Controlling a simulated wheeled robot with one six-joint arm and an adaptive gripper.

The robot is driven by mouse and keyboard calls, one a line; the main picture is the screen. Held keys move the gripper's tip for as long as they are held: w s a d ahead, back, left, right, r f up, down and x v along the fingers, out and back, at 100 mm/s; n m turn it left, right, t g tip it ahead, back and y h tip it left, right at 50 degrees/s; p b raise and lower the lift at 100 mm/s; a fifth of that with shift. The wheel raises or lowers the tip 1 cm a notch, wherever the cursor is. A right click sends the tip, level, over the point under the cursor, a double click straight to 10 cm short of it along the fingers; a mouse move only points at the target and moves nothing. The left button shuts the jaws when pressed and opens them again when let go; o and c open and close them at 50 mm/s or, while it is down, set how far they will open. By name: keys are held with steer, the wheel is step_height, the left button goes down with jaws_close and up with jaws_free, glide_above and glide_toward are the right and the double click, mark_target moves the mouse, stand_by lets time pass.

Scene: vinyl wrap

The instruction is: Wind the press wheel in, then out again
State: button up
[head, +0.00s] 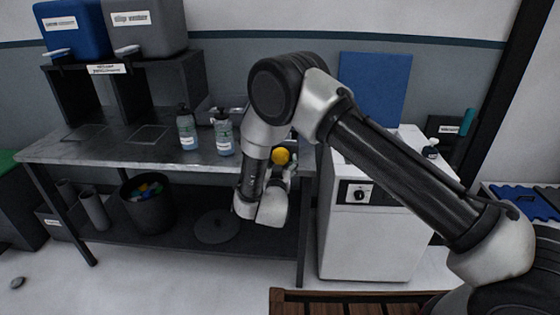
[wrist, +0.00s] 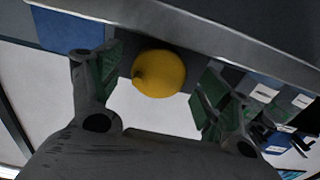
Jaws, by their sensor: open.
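I make out no press wheel in either view. A yellow, lemon-like round thing with a small nub (wrist: 158,74) shows in the wrist view between the fingers of my gripper (wrist: 160,68). The fingers are spread, with green pads, and I see a gap on both sides of the yellow thing. In the head view the yellow thing (head: 281,156) shows near the front edge of the grey bench (head: 110,153), beside my wrist. My wrist links hide most of my gripper there. I cannot tell what the yellow thing rests on.
Two soap bottles (head: 187,130) stand on the bench left of my arm. A white cabinet with a black dial (head: 359,194) stands right of the bench. A dark bin (head: 149,214) sits on the lower shelf. A wooden slatted surface (head: 345,303) is in front.

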steer(key=shift+w, duration=0.9)
steer(key=c, duration=1)
steer(key=shift+m, duration=0.8)
steer(key=o, duration=1)
steer(key=shift+s, duration=0.1)
steer(key=s, duration=1.2)
steer(key=shift+a, duration=0.15)
